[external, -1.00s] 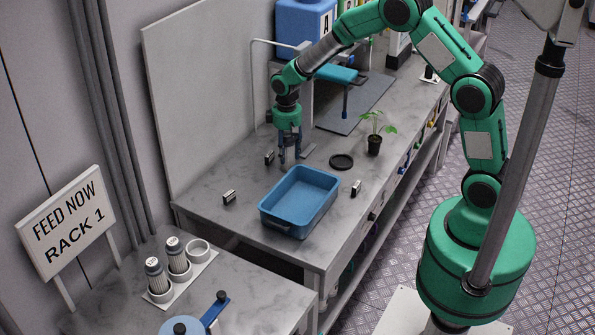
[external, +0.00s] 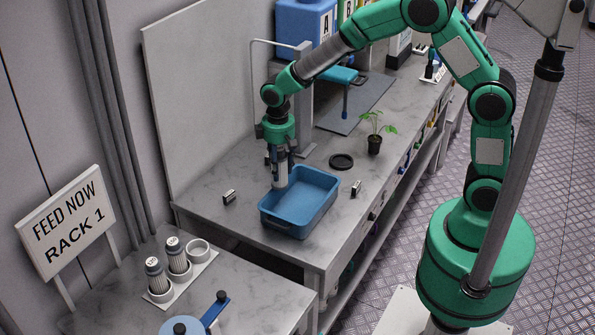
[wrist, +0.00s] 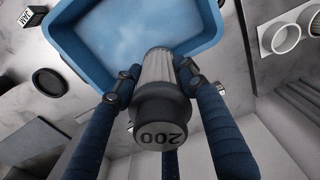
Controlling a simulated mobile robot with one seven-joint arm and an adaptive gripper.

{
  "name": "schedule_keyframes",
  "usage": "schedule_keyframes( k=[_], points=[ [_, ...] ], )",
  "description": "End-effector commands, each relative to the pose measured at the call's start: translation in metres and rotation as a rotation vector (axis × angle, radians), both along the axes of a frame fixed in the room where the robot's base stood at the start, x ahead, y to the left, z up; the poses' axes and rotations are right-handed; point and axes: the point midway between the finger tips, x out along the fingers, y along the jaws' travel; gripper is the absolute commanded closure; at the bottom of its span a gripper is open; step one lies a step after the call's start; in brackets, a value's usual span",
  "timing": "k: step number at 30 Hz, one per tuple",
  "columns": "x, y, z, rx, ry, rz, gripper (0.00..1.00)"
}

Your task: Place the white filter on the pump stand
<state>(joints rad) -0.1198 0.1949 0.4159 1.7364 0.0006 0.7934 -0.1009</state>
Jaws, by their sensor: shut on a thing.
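My gripper (external: 279,165) is shut on a filter with a pale ribbed body (wrist: 158,66) and a dark cap marked 200. The filter (external: 280,179) hangs upright over the back left edge of the blue tub (external: 287,227); whether it touches the tub is unclear. In the wrist view my gripper's fingers (wrist: 153,84) close around the filter from the sides.
A white rack (external: 187,277) at lower left holds two filters and an empty cup (external: 198,249). Small blocks (external: 229,197) (external: 356,189) flank the tub. A black dish (external: 341,162) and a potted plant (external: 374,143) stand to its right. The counter left of the tub is mostly bare.

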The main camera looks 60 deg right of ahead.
Motion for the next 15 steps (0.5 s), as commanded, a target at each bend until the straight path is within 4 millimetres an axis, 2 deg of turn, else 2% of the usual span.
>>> schedule_keyframes(
  k=[1,6,15],
  points=[
    [-0.008,0.014,0.0,0.0,0.0,0.023,0.86],
    [-0.034,0.055,0.0,0.0,-0.001,0.095,0.86],
    [-0.091,0.121,0.001,0.001,0.0,0.227,0.86]
  ],
)
